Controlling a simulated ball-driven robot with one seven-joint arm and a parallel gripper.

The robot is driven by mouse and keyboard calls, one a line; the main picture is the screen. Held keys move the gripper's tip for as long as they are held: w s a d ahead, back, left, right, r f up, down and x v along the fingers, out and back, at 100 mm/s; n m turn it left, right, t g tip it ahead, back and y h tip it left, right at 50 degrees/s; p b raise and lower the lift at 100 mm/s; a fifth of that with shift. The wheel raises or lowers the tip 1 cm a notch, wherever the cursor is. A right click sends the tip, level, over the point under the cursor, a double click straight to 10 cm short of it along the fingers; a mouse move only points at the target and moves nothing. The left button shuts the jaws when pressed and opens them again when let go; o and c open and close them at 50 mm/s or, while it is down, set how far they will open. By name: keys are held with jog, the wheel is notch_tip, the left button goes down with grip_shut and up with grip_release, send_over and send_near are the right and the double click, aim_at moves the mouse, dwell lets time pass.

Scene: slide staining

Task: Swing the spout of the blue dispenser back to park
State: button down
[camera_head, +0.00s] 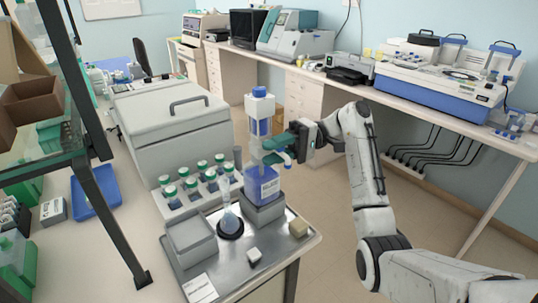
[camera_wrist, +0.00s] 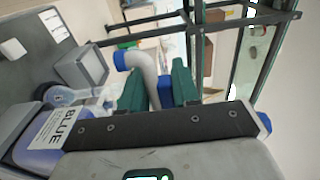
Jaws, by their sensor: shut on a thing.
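The blue dispenser (camera_head: 264,184) stands upright on a grey block at the tray's right side, with a blue-capped white top. Its label reads BLUE in the wrist view (camera_wrist: 55,130). Its white curved spout (camera_wrist: 143,68) ends in a blue tip; in the head view the spout (camera_head: 282,156) shows just below my fingers, its tip on the dispenser's right side. My gripper (camera_head: 283,143) comes in from the right at spout height. Its green fingers (camera_wrist: 157,92) are shut on the spout, which shows between them. The fingers hide part of the spout's root.
A flask (camera_head: 229,219) stands on a dark round base left of the dispenser. Several green-capped bottles (camera_head: 192,187) stand behind. A dark shelf frame (camera_head: 105,150) rises at left.

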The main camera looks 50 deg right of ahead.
jog(key=shift+s+d+n+g+b, duration=0.1)
jog(key=shift+d+n+g+b, duration=0.1)
jog(key=shift+n+g+b, duration=0.15)
dwell(0.3)
jog(key=c, duration=1)
grip_release()
jog(key=shift+o, duration=0.2)
jog(key=b+v, duration=0.5)
jog(key=v, duration=0.5)
jog(key=shift+d, duration=0.4)
jog(key=shift+f, duration=0.15)
